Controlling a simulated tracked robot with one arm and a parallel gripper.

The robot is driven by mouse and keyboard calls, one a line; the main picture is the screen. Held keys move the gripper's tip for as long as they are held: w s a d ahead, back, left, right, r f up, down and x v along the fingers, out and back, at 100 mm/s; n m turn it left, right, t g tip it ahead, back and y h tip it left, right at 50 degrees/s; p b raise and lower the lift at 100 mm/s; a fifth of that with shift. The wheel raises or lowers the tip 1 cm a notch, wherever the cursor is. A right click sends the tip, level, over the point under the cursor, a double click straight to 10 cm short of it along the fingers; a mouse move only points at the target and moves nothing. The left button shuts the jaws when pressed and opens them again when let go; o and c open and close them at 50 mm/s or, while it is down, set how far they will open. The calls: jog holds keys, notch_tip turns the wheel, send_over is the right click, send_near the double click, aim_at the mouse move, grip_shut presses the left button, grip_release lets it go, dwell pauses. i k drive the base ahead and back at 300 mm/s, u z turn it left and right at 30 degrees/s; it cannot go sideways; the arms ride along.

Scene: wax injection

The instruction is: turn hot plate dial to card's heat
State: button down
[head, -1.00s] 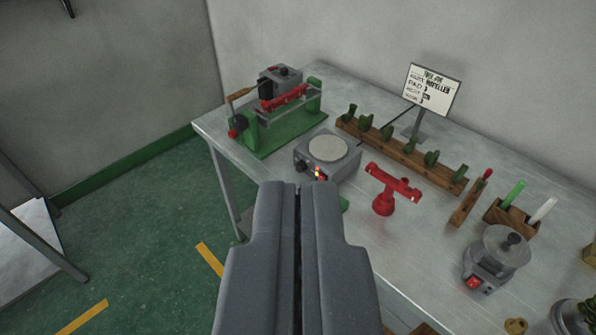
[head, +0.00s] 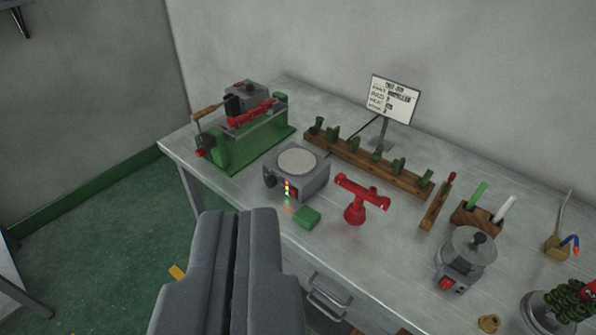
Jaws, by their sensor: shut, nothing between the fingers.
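The hot plate (head: 310,180) is a grey box with a pale round top, near the front edge of the bench. Its dark dial (head: 269,182) is on the front face at the left, with a column of small lit lamps (head: 288,190) to the right of it. The job card (head: 394,98) stands on a post at the back; its small print, including the heat line, is too blurred to read surely. My gripper (head: 237,215) is shut and empty, in front of the bench and apart from the dial.
A green wax press (head: 245,145) stands left of the hot plate. A green block (head: 307,217) lies before it and a red stand (head: 356,205) is to the right. A wooden rack (head: 365,170) is behind. A grey pot (head: 468,255) stands farther right.

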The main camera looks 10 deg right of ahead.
aim_at(271, 181)
jog(key=u, duration=0.05)
jog(key=k, duration=1)
jog(key=u, duration=0.55)
jog(key=i, duration=1.55)
jog(key=u, duration=0.15)
